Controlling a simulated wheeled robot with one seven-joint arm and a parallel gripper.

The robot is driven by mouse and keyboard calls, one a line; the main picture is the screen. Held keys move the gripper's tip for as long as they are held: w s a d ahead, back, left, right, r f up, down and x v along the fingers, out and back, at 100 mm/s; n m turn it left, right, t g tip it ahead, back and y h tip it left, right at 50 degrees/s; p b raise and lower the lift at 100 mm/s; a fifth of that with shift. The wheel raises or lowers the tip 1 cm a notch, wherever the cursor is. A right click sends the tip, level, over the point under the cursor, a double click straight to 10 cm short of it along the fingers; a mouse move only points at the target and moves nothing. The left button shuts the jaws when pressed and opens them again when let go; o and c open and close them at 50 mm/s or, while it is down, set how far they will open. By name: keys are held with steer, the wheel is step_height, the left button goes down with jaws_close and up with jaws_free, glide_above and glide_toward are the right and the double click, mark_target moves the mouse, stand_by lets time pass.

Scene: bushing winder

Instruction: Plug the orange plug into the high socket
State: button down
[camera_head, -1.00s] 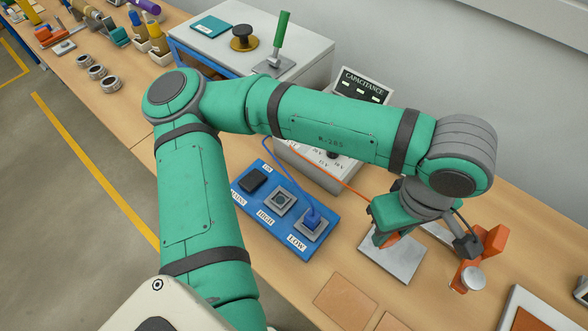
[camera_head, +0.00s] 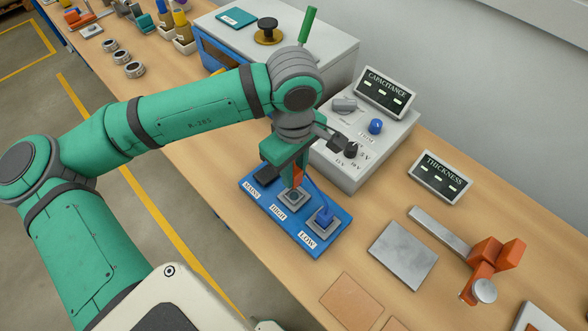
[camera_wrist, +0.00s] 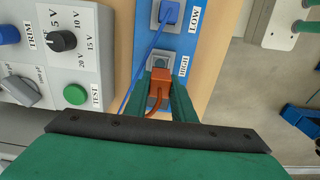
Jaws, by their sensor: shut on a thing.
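The orange plug (camera_wrist: 159,84) is between the fingers of my gripper (camera_wrist: 160,90), with its cable trailing back in the wrist view. It also shows in the head view as a small orange patch (camera_head: 298,173) beside a green finger. My gripper (camera_head: 292,180) is shut on it, over the high socket (camera_head: 293,197) on the blue panel. The socket also shows in the wrist view (camera_wrist: 162,60), just beyond the plug. Whether the plug touches the socket I cannot tell. The low socket (camera_head: 325,221) holds a blue plug (camera_head: 325,214) with a blue cable.
The blue panel (camera_head: 302,242) also bears a black mains switch (camera_head: 266,174), partly behind my gripper. A grey capacitance meter (camera_head: 350,168) with knobs stands close behind it. A metal plate (camera_head: 403,256) and an orange thickness gauge (camera_head: 484,262) lie to the right.

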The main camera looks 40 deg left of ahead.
stand_by(0.4)
steer(key=shift+f, duration=2.3)
steer(key=shift+f, duration=1.2)
stand_by(0.7)
steer(key=c, duration=1.7)
jaws_free()
steer(key=shift+c, duration=0.2)
steer(key=o, duration=0.6)
steer(key=shift+c, duration=0.2)
step_height(320, 180, up, 11)
steer(key=shift+f, duration=0.1)
